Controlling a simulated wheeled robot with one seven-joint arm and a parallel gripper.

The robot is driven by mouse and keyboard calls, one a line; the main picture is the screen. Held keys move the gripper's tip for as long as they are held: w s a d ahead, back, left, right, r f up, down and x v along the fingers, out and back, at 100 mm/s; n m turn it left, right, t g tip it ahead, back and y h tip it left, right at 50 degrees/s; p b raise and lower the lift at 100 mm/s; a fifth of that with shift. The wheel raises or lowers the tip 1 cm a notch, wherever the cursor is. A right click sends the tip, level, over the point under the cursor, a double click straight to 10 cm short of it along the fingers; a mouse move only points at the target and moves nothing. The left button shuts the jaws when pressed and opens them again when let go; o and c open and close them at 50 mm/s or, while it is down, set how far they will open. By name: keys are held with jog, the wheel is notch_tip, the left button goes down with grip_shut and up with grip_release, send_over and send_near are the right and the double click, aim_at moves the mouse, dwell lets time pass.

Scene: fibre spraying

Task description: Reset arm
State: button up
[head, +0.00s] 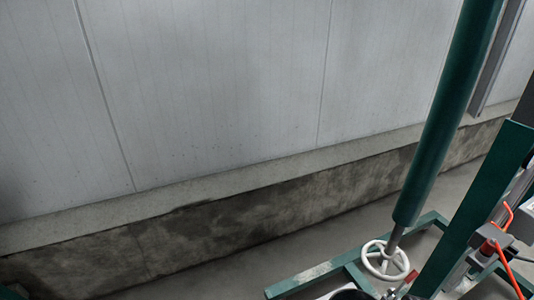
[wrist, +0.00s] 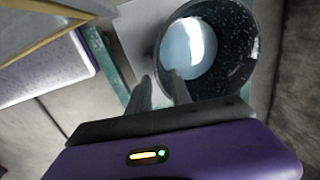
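My gripper (wrist: 160,76) shows in the wrist view, with a purple body and two dark fingers that stand apart with a gap between them. A dark speckled round container (wrist: 235,70) with a pale, shiny inside lies just beyond the fingers. The right fingertip overlaps its left edge in the picture; I cannot tell whether they touch. My gripper is not in the head view.
In the head view, a green frame (head: 312,277) with a white handwheel (head: 372,262) and thick green pole (head: 440,120) stands at the right. Orange hoses (head: 506,262) hang beside it. A pale panel wall (head: 200,90) runs behind, above a concrete base (head: 200,235).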

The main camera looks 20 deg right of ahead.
jog(key=w+d+r+n+t+h, duration=0.3)
jog(key=w+d+r+n+t, duration=0.15)
jog(key=w+r, duration=0.2)
jog(key=a+r+n+t+h+p, duration=0.1)
jog(key=a+r+n+t+h, duration=0.25)
jog(key=a+r, duration=0.35)
jog(key=s+a+r+n+t+y+p, duration=0.4)
jog(key=s+a+r+n, duration=0.6)
jog(key=s+a+r, duration=0.9)
jog(key=s+r+t+y, duration=0.1)
jog(key=s+r+y, duration=0.1)
jog(key=s+r, duration=0.1)
jog(key=shift+s+a+n, duration=0.15)
jog(key=shift+a+n, duration=0.15)
jog(key=shift+s+d+y, duration=0.1)
jog(key=shift+y, duration=0.15)
